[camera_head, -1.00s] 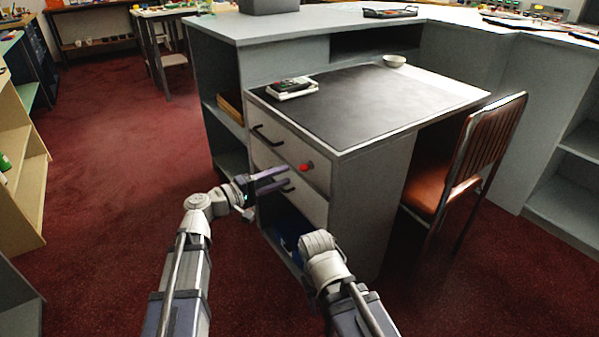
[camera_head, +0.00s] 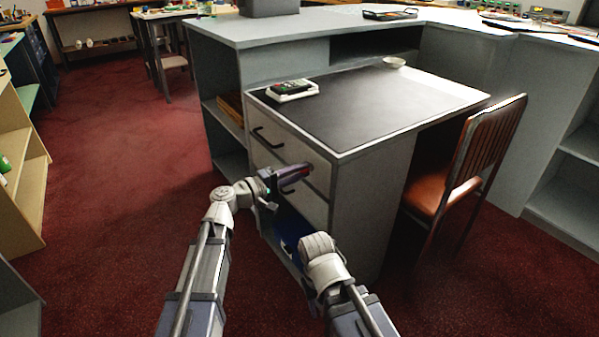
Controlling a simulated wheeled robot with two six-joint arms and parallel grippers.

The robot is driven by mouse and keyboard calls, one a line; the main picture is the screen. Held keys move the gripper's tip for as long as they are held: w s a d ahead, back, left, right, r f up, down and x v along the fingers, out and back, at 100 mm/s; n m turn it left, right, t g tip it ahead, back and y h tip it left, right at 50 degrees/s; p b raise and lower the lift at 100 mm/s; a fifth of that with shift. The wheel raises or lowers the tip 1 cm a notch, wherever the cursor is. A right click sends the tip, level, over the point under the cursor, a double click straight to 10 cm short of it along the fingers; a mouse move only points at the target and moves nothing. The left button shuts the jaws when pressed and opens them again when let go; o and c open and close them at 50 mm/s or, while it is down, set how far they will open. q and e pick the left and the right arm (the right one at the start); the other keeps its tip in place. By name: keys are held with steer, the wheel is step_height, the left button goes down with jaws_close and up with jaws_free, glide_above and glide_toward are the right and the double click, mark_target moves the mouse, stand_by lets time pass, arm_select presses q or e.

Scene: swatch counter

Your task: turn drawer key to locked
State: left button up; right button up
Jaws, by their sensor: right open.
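The drawer unit (camera_head: 317,210) under the desk has two pale drawer fronts, the upper (camera_head: 285,148) and the lower (camera_head: 312,207). The red key knob, on the upper drawer's right side, is now almost wholly hidden behind my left gripper (camera_head: 299,173). That gripper is up against the front at the knob's place. Its fingers overlap in this view, so I cannot tell whether they are shut on the knob. The key's turn is also hidden. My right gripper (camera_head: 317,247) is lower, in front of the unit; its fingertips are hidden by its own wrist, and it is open.
A dark handle (camera_head: 268,137) is on the upper drawer. The desk top (camera_head: 380,105) holds a device on a white tray (camera_head: 292,91) and a small bowl (camera_head: 394,62). A brown chair (camera_head: 465,165) stands right of the unit. Red carpet to the left is clear.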

arm_select(q)
jaws_close()
steer(key=shift+n, duration=0.4)
steer(key=n, duration=1.6)
steer(key=shift+n, duration=0.7)
